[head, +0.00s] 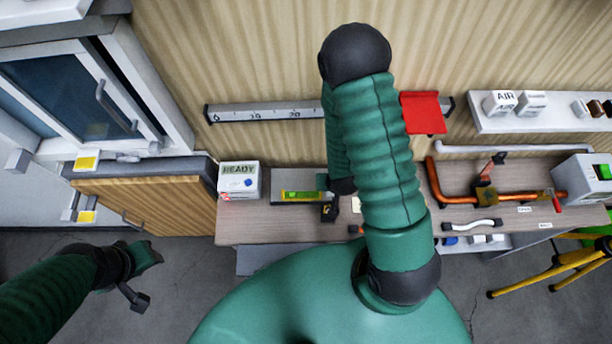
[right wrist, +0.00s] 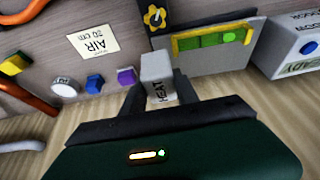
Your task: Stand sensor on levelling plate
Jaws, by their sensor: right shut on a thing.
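In the head view my own right arm hides the block and most of that gripper. My left gripper (head: 148,279) is open and empty over the floor at left.
A READY box (head: 238,182) stands left of the plate. Orange pipes (head: 500,198) and a green-buttoned box (head: 585,180) are at right. A yellow tripod (head: 560,265) stands on the floor.

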